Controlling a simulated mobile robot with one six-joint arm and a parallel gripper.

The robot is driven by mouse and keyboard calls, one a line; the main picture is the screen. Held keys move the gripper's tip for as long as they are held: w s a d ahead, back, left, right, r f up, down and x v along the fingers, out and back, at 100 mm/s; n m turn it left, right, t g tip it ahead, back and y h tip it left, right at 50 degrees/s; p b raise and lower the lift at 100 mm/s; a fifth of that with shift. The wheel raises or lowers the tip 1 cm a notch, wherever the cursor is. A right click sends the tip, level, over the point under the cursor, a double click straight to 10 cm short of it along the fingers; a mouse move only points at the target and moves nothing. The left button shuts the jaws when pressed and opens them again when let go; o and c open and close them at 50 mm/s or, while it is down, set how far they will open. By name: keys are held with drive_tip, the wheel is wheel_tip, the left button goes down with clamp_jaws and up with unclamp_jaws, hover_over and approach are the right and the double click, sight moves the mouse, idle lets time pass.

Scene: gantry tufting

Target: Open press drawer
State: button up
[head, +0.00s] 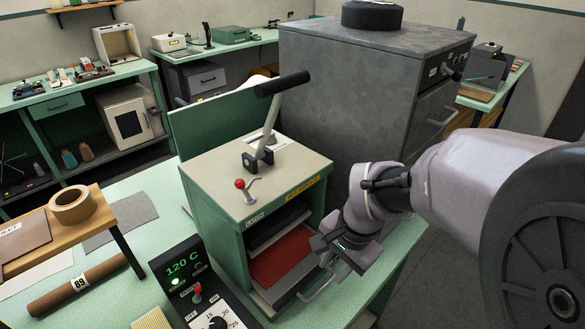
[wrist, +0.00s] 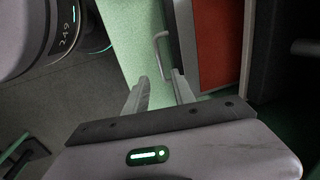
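The press (head: 245,190) is a green box with a beige top, standing on the pale green table. Its drawer (head: 281,262) shows a red pad inside the opening and a grey front edge, which looks slightly out of the body. A light grey bar handle (head: 318,291) sticks out from the drawer front. My gripper (head: 325,247) is above and beside the handle in the head view. In the wrist view my gripper (wrist: 161,78) has two fingers spread with nothing between them. The handle (wrist: 160,48) lies just beyond the fingertips, apparently untouched; the red pad (wrist: 216,45) is to its right.
A press lever (head: 268,120) and a red-knobbed latch (head: 245,188) are on the press top. A control box (head: 200,285) reading 120 C stands in front left. A large grey cabinet (head: 350,95) stands behind. Dark floor (head: 440,255) lies to the right of the table.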

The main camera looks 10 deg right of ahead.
sight(324, 285)
drive_tip(key=f+b, duration=0.1)
drive_tip(key=f, duration=0.4)
drive_tip(key=w+a+f+b, duration=0.1)
drive_tip(key=f, duration=0.1)
drive_tip(key=shift+f+b, duration=0.2)
drive_tip(key=shift+b, duration=0.15)
clamp_jaws()
idle(0.9)
